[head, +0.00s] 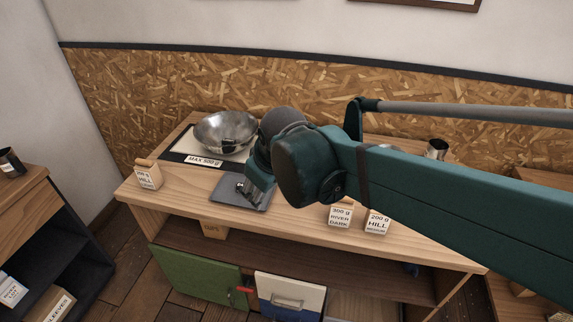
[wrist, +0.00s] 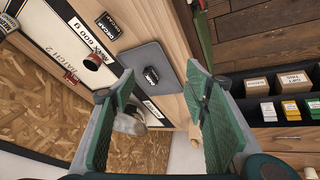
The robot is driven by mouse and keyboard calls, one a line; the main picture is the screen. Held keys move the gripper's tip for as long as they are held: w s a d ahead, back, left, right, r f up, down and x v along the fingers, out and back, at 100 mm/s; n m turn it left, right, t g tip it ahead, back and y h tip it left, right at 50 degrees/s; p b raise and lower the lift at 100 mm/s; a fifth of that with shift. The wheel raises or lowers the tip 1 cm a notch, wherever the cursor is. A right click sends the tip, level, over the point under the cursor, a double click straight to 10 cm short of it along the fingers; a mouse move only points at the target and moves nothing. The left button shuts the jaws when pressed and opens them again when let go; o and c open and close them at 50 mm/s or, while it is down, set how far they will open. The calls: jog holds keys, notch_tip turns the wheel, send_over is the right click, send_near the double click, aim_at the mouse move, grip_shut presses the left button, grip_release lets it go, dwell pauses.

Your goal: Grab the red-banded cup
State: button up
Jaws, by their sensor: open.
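In the head view my gripper (head: 258,196) hangs low over the right part of the mat.
A steel bowl (head: 226,131) sits on the board at the back left. A small dark block (wrist: 152,75) lies on the mat. Labelled bags stand at the left (head: 148,177) and front right (head: 341,216). The wall is close behind.

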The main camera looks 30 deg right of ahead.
jog(key=w+d+f+n+g+p, duration=0.1)
jog(key=w+d+n+p, duration=0.2)
jog(key=w+d+p, duration=0.2)
jog(key=w+d+f+n+g+p, duration=0.2)
jog(key=w+d+n+p, duration=0.2)
jog(key=w, duration=0.4)
jog(key=w+d+f+n+g+p, duration=0.2)
jog(key=w+d+n+p, duration=0.2)
jog(key=w+d+p, duration=0.2)
jog(key=shift+w+d+h, duration=0.15)
jog(key=shift+d+h, duration=0.05)
jog(key=shift+d, duration=0.3)
jog(key=shift+w+d+h, duration=0.15)
jog(key=shift+d+h, duration=0.05)
jog(key=shift+d, duration=0.3)
jog(key=shift+w+d+f+n+g+p, duration=0.2)
jog(key=shift+d+f+n, duration=0.1)
jog(key=shift+f, duration=0.1)
jog(key=shift+w+d+f+n+g+p, duration=0.1)
jog(key=shift+d+f+n+p, duration=0.1)
jog(key=shift+d+f, duration=0.15)
jog(key=shift+f, duration=0.15)
jog(key=shift+s+d+f, duration=0.1)
jog(key=shift+f, duration=1.1)
jog(key=shift+f, duration=0.1)
jog(key=shift+d+f, duration=0.2)
jog(key=shift+f, duration=1.05)
jog(key=shift+d+f, duration=0.15)
jog(key=shift+f, duration=1.05)
